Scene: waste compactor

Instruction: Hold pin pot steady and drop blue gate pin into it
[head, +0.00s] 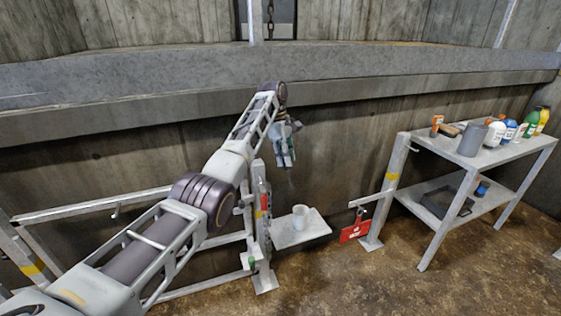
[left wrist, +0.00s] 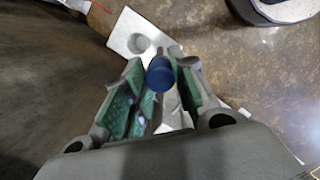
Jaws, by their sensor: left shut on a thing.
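The pin pot (head: 300,217) is a pale grey cup standing upright on a small white shelf (head: 288,236) beside the gate post. In the left wrist view the pot (left wrist: 139,44) shows from above, just up and left of the fingertips. My left gripper (head: 287,158) points down in the air, above the shelf and slightly left of the pot. It is shut on the blue gate pin (left wrist: 160,74), whose round blue end shows between the green-padded fingers. In the head view the pin is mostly hidden by the fingers. My right gripper is not in view.
A metal table (head: 485,158) at the right holds bottles and a grey container (head: 472,140). A red sign (head: 355,230) hangs from a post right of the shelf. A metal rail frame (head: 100,204) stands left, with a concrete ledge (head: 330,70) behind.

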